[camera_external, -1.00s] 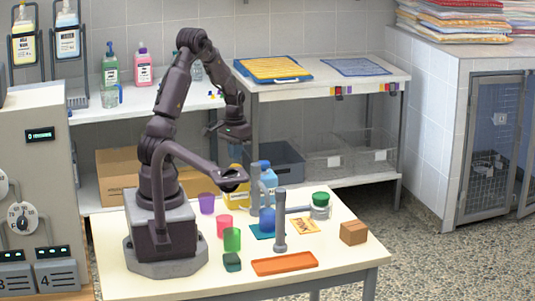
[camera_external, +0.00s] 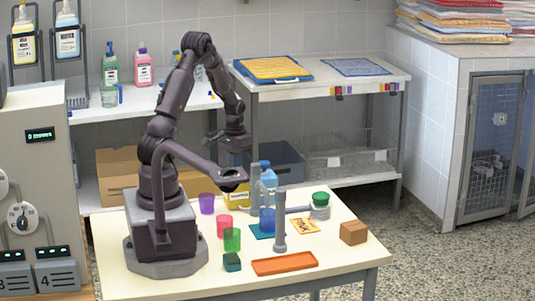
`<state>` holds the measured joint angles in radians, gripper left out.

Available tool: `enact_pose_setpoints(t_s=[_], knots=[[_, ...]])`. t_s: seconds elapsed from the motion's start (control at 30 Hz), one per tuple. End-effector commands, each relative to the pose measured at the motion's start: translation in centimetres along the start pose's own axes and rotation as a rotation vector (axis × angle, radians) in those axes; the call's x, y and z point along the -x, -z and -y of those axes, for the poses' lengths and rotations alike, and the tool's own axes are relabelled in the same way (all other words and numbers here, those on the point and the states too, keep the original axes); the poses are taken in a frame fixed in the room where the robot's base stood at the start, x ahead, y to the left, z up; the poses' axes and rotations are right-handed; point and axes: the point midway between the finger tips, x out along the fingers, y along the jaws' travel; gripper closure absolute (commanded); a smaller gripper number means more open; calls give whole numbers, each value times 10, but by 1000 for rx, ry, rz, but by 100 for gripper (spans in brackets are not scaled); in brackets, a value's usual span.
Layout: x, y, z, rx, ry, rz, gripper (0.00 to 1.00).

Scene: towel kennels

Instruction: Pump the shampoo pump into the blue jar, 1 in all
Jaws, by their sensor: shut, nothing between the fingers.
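The blue jar (camera_external: 267,221) is a translucent cup standing at the teal mat (camera_external: 256,233), near the middle of the table. A light blue bottle with a blue top (camera_external: 269,183) stands behind it, partly hidden by a grey post. It may be the shampoo pump, but its nozzle is too small to make out. My gripper (camera_external: 237,152) is shut and empty. It hangs in the air to the upper left of the bottle in the picture, apart from it.
Purple (camera_external: 206,203), pink (camera_external: 224,226) and green (camera_external: 232,240) cups stand left of the jar. A grey upright with a side arm (camera_external: 280,220), a green-lidded jar (camera_external: 320,205), an orange tray (camera_external: 285,264) and a brown box (camera_external: 353,232) stand around it. The table's front right is clear.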

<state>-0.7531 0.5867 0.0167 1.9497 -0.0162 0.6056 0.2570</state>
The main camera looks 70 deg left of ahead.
Motion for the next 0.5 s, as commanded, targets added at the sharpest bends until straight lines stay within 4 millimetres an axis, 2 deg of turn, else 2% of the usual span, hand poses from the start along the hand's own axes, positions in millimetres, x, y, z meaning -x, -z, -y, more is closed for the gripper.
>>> enact_pose_setpoints(t_s=[0.1,0.5], knots=[[-5,0,0,0,0,1,100],[0,0,0,0,0,-1,100]])
